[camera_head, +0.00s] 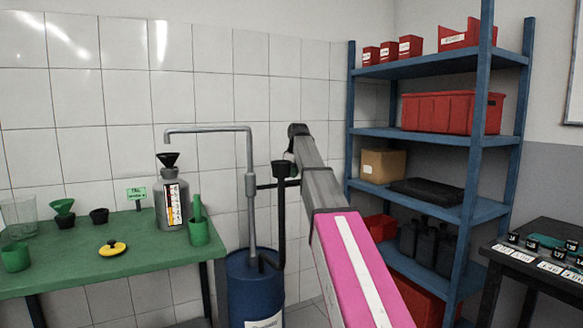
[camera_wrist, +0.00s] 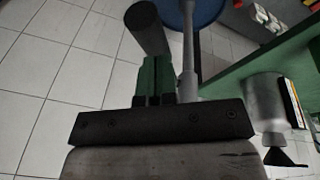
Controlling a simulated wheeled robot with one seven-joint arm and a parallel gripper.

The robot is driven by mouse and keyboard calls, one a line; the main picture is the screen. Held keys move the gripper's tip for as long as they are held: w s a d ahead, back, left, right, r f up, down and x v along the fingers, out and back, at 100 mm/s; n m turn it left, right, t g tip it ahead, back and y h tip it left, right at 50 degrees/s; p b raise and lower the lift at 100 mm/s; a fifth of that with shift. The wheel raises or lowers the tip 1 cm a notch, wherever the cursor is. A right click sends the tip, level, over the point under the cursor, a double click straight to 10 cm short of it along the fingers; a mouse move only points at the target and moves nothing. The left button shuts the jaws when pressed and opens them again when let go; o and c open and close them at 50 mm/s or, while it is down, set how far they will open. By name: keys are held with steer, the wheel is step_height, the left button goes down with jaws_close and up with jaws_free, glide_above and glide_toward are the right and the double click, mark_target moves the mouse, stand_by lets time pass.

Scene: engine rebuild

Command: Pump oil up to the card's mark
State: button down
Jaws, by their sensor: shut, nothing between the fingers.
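A grey jug (camera_head: 171,200) with a black funnel (camera_head: 168,160) and an upright level strip (camera_head: 173,205) stands on the green table. The strip shows orange in places; its exact level is too small to read. A grey pump pipe (camera_head: 215,128) rises from the blue drum (camera_head: 255,285) and bends down over the funnel. A black pump lever (camera_head: 282,225) stands beside the pipe. In the wrist view my gripper (camera_wrist: 158,62) is shut and empty, close to a dark cylindrical grip (camera_wrist: 147,28); contact is unclear.
Green cups (camera_head: 198,230), small funnels (camera_head: 64,210) and a yellow-and-black round item (camera_head: 112,249) share the table. A blue shelf rack (camera_head: 455,135) with red bins stands right of my arm. A dark table (camera_head: 540,265) is at far right.

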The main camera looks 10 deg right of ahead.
steer(key=shift+d+f, duration=0.1)
steer(key=shift+f, duration=0.15)
steer(key=shift+s+d+f, duration=0.25)
steer(key=shift+s+f, duration=0.05)
steer(key=shift+f, duration=0.25)
step_height(320, 180, down, 11)
steer(key=d+t+y, duration=0.1)
steer(key=t+y, duration=0.2)
steer(key=y, duration=0.1)
steer(key=shift+s, duration=0.45)
steer(key=shift+d, duration=0.1)
